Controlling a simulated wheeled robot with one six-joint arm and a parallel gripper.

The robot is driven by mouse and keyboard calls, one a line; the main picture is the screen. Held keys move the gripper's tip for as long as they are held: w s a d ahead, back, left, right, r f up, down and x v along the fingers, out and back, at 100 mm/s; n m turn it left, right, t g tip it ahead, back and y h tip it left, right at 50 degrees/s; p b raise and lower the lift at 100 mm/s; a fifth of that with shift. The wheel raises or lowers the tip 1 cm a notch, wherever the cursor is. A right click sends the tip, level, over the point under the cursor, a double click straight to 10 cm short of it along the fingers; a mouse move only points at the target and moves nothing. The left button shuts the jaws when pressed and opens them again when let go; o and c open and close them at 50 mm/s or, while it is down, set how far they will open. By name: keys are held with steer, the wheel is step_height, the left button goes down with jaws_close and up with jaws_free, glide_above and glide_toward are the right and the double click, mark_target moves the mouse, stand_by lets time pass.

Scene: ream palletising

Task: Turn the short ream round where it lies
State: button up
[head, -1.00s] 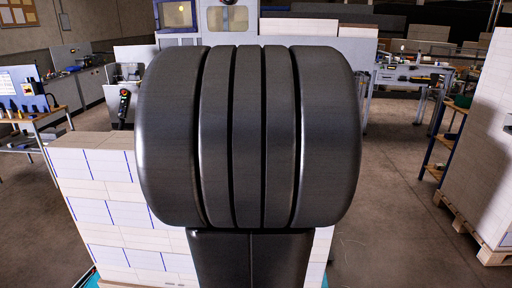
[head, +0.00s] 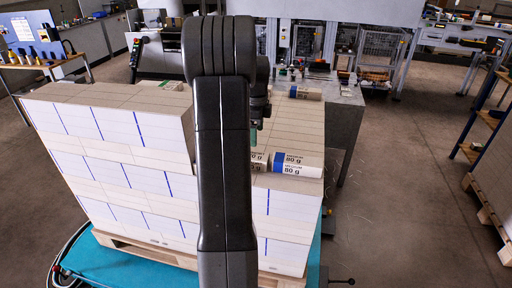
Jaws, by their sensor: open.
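My arm stands in the middle of the head view and covers part of the stack. My gripper (head: 256,135) shows only partly at the arm's right edge, pointing down over the lower right part of the stack. It is open, and its fingers are mostly hidden. Below and right of it, a ream with a blue "80 g" label (head: 297,163) lies on the stack. Another labelled ream (head: 258,163) beside it is partly hidden by my arm. A further ream with a printed end (head: 305,93) lies at the back. I cannot tell which is the short ream.
The stack of white, blue-striped reams (head: 110,125) is higher on the left than on the right. It stands on a wooden pallet (head: 150,252) on a teal platform (head: 125,272). A grey machine table (head: 345,115) stands behind right.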

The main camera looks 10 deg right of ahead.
step_height(320, 180, down, 12)
steer(key=shift+r+p, duration=0.25)
steer(key=shift+p, duration=0.5)
steer(key=c, duration=1.2)
steer(key=shift+r, duration=0.15)
steer(key=n, duration=0.4)
steer(key=shift+w+d+n, duration=0.1)
steer(key=shift+w+n, duration=0.2)
steer(key=shift+w, duration=0.05)
steer(key=shift+w+n, duration=0.1)
steer(key=shift+n, duration=0.6)
